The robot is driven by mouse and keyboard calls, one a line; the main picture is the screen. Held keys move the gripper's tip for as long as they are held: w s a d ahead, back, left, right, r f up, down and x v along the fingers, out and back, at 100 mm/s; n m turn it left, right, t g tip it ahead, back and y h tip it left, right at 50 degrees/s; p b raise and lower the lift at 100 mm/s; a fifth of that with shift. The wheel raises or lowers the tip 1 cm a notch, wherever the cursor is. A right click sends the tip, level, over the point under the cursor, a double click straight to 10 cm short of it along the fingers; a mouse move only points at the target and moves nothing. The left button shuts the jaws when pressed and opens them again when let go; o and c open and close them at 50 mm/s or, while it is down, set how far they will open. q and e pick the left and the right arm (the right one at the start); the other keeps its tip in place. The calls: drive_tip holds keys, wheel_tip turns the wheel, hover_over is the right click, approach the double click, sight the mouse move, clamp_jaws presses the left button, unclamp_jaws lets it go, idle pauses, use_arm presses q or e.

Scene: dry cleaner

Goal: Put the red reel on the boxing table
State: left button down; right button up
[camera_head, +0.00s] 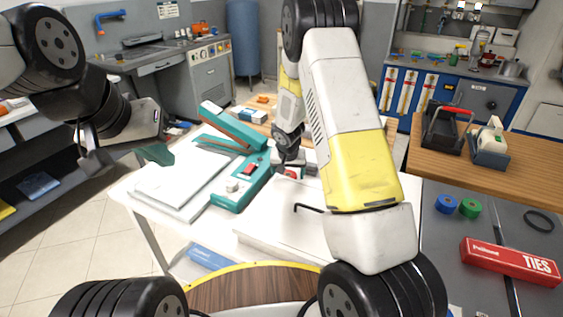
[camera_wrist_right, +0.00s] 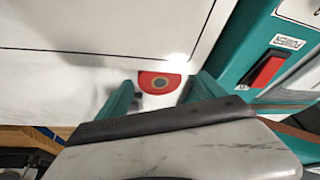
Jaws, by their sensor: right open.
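The red reel (camera_wrist_right: 146,79) lies on the white table (camera_head: 150,207) beside the teal machine. In the right wrist view it sits just beyond and between my right gripper's teal fingertips (camera_wrist_right: 163,93), which are apart and empty. In the head view my right gripper (camera_head: 290,165) is above the far part of the white table, mostly hidden by my arm; a bit of the reel (camera_head: 293,173) shows below it. My left gripper (camera_head: 124,158) is open and empty, raised left of the white table. Which surface is the boxing table is not labelled.
The teal sealing machine (camera_head: 236,195) stands close to the reel. A grey table (camera_head: 460,290) at right holds a blue reel (camera_head: 446,204), a green reel (camera_head: 470,207) and a red TIES box (camera_head: 510,262). A wooden table (camera_head: 535,155) behind carries tape dispensers.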

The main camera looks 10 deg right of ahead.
drive_tip(key=shift+r, duration=0.1)
drive_tip(key=s+d+r, duration=0.1)
drive_tip(key=s+r, duration=0.4)
drive_tip(key=r, duration=0.3)
drive_tip(key=s+r+y, duration=0.1)
drive_tip(key=s+r, duration=0.4)
drive_tip(key=r, duration=0.4)
drive_tip(key=s+d+r, duration=0.1)
drive_tip(key=s+r, duration=0.4)
drive_tip(key=r, duration=0.3)
drive_tip(key=s+r+n+t+y, duration=0.1)
drive_tip(key=s+r, duration=0.2)
drive_tip(key=s, duration=0.6)
drive_tip(key=s+a+r+n+y, duration=0.1)
drive_tip(key=s+r, duration=0.3)
drive_tip(key=s, duration=0.5)
drive_tip(key=shift+a+r+n+t, duration=0.2)
drive_tip(key=shift+n+t, duration=0.2)
drive_tip(key=shift+n, duration=0.1)
drive_tip(key=shift+s, duration=0.1)
